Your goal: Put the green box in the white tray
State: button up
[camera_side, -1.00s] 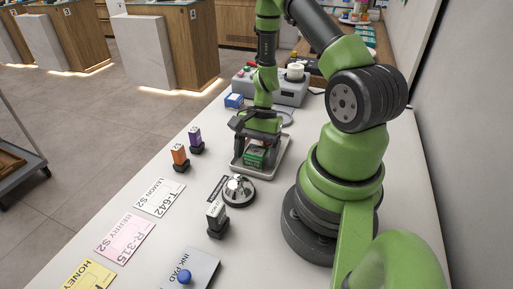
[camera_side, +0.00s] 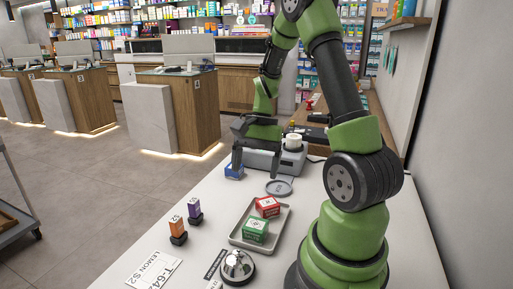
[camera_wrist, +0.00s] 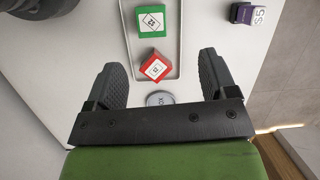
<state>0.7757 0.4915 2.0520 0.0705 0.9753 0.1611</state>
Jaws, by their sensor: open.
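The green box (camera_side: 255,230) sits in the near part of the white tray (camera_side: 236,238). A red box (camera_side: 267,206) sits in the same tray just behind it, turned at an angle. My gripper (camera_side: 256,170) is raised beyond the tray, open, with nothing between its fingers. In the wrist view the green box (camera_wrist: 152,20) lies inside the tray rim (camera_wrist: 180,40), past the fingertips. The red box (camera_wrist: 155,66) shows between and below the open gripper's fingers (camera_wrist: 158,62).
A blue box (camera_side: 234,171) is near my gripper's left finger. A grey round disc (camera_side: 279,187) lies behind the tray. A grey device (camera_side: 285,157) stands at the back.

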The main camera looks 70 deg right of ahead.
jog(key=a+r+n+t+h, duration=0.2)
jog(key=a+r+n, duration=0.3)
jog(key=a+r, duration=0.35)
jog(key=s+a+r+n+t, duration=0.5)
jog(key=s+a+r+n, duration=0.1)
jog(key=a+r+n, duration=0.1)
jog(key=shift+a+n, duration=0.3)
jog(key=shift+a, duration=0.4)
jog(key=shift+r, duration=0.1)
